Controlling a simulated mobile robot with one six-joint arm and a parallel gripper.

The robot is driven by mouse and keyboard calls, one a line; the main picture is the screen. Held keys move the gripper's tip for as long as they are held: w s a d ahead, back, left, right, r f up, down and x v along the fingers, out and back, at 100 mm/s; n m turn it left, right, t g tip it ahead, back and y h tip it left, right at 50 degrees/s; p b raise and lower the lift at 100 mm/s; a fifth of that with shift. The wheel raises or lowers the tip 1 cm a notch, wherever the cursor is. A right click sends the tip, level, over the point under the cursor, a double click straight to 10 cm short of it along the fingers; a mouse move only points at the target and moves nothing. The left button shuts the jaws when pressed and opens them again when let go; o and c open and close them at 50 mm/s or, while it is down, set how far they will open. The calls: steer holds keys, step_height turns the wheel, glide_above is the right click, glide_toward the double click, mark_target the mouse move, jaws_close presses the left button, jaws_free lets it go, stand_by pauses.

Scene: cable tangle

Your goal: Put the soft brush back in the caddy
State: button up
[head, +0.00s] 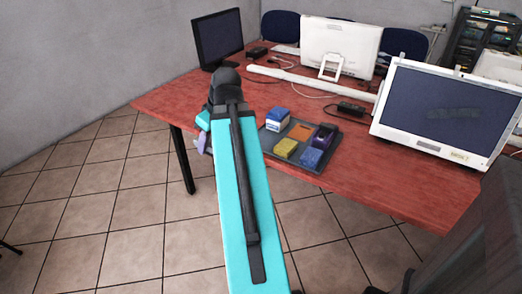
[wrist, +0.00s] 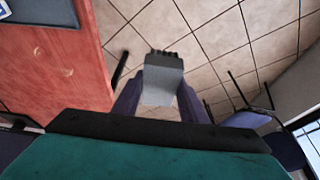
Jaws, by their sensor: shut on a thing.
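My gripper (wrist: 160,98) has purple fingers and is shut on a pale grey block with short dark tufts at its far end, which looks like the soft brush (wrist: 163,80). It is held over the tiled floor, beside the table edge. In the head view my gripper (head: 203,143) is mostly behind my turquoise arm, and the brush is hidden. A corner of the tray shows in the wrist view (wrist: 45,12).
The red table (head: 400,190) holds a white-framed monitor (head: 440,105), another white screen (head: 338,45), a dark monitor (head: 217,37), a long white bar (head: 310,82) and loose cables. A black adapter (head: 351,107) lies behind the tray. Dark chairs show in the wrist view (wrist: 250,118).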

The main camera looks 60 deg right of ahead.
steer(key=s+d+f+b, duration=0.3)
steer(key=s+d+b, duration=0.1)
steer(key=s+d, duration=0.3)
steer(key=shift+s+b, duration=0.4)
steer(key=shift+s, duration=0.85)
steer(key=shift+w+d+r+p, duration=0.15)
steer(key=shift+d+p, duration=0.3)
steer(key=shift+p, duration=1.3)
steer(key=d+p, duration=0.1)
steer(key=p, duration=0.7)
steer(key=shift+w+d+f, duration=0.15)
steer(key=shift+d+f, duration=0.05)
steer(key=shift+d, duration=0.15)
steer(key=w+d+p, duration=0.1)
steer(key=d+p, duration=0.1)
steer(key=d, duration=0.2)
steer(key=d+f+p, duration=0.1)
steer(key=d+p, duration=0.1)
steer(key=d, duration=0.2)
steer(key=w+d+p, duration=0.1)
steer(key=d+p, duration=0.1)
steer(key=d, duration=0.3)
steer(key=shift+w+d+f+p, duration=0.1)
steer(key=shift+w+f+p, duration=0.2)
